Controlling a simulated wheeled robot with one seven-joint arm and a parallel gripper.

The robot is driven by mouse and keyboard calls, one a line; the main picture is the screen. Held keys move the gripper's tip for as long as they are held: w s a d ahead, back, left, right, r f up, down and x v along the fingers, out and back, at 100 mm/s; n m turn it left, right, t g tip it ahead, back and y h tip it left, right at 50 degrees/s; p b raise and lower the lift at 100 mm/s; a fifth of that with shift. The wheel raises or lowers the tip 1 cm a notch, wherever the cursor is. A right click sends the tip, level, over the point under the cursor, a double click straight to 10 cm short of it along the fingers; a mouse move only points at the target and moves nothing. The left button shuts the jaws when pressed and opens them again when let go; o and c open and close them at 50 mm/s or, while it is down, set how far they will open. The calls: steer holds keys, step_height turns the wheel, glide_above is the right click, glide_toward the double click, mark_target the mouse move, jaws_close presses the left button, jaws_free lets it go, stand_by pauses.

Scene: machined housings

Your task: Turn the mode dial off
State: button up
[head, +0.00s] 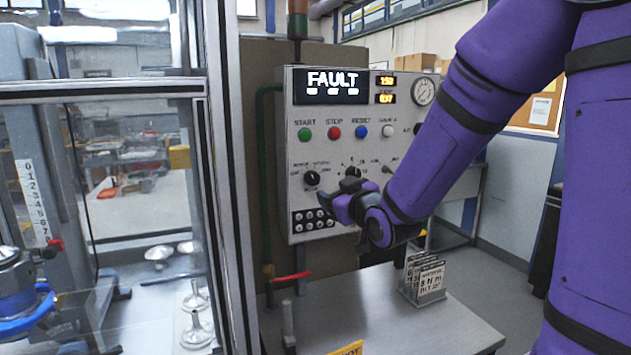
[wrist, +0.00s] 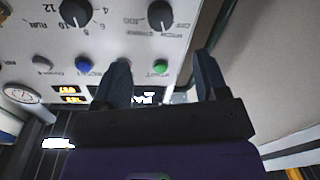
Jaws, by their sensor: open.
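The control panel (head: 338,240) carries two black dials. The left dial (head: 311,178) has small lettering around it and seems to be the mode dial. It shows upside down in the wrist view (wrist: 160,14), with JOG among its labels; I cannot read its setting surely. The numbered dial (head: 352,172) is to its right and also shows in the wrist view (wrist: 76,12). My gripper (head: 333,196) is in front of the panel, below and right of the left dial. In the wrist view my gripper (wrist: 162,68) is open and empty, its fingers apart from both dials.
Green (head: 305,133), red (head: 334,132), blue (head: 362,131) and white (head: 388,130) buttons line the panel above the dials. A lit FAULT display (head: 331,86) sits above them. A card holder (head: 425,280) stands on the metal table (head: 400,325). A glazed enclosure (head: 150,90) is at left.

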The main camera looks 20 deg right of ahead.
mark_target(314, 179)
steer(key=w, duration=0.7)
steer(key=w+a, duration=0.1)
steer(key=w, duration=0.2)
steer(key=shift+w, duration=0.4)
steer(key=shift+c, duration=0.2)
steer(key=c, duration=0.9)
